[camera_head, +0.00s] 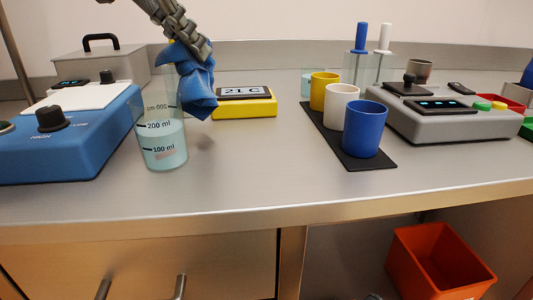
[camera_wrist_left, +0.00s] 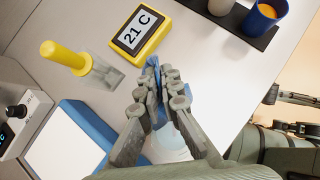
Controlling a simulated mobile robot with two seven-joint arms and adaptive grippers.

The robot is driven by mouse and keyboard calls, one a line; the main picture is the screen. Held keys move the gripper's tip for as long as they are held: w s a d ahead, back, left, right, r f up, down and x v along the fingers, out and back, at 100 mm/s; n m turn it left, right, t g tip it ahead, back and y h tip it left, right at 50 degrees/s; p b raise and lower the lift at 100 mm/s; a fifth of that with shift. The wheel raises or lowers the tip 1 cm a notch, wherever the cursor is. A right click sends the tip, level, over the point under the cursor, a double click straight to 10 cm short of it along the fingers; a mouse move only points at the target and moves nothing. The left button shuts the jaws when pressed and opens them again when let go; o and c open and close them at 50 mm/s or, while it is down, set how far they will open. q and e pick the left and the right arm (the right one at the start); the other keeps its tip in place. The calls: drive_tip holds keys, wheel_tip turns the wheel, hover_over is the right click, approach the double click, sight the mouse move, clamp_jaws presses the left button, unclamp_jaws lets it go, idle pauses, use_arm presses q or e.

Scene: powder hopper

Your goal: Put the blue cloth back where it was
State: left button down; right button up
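The blue cloth (camera_head: 195,82) hangs crumpled from my left gripper (camera_head: 190,45), just right of the beaker's upper part in the head view. In the left wrist view the gripper's fingers (camera_wrist_left: 158,92) are closed together with blue cloth (camera_wrist_left: 153,68) between them. The cloth is clear of the bench top in the head view. The glass beaker (camera_head: 163,145) with pale blue liquid stands on the bench; whether the cloth touches it I cannot tell. Dark parts at the right of the wrist view may include my right gripper (camera_wrist_left: 271,94), too small to read.
A blue device (camera_head: 75,140) stands left of the beaker. A yellow 21 C display (camera_head: 245,107) is behind the cloth. Yellow, white and blue cups (camera_head: 365,130) stand on a black mat (camera_head: 368,163). A grey device (camera_head: 440,122) is at right. The front middle bench is clear.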

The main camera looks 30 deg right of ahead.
use_arm(q)
drive_tip(key=s+d+f, duration=0.3)
drive_tip(key=s+f, duration=0.1)
drive_tip(key=s+d+f, duration=0.3)
drive_tip(key=s+f, duration=0.1)
drive_tip(key=s, duration=0.1)
drive_tip(key=s+d+f, duration=0.3)
drive_tip(key=s+f, duration=0.1)
drive_tip(key=s, duration=0.1)
drive_tip(key=shift+s+d, duration=0.2)
drive_tip(key=shift+d, duration=0.05)
drive_tip(key=c, duration=1.3)
unclamp_jaws()
drive_tip(key=shift+r, duration=0.1)
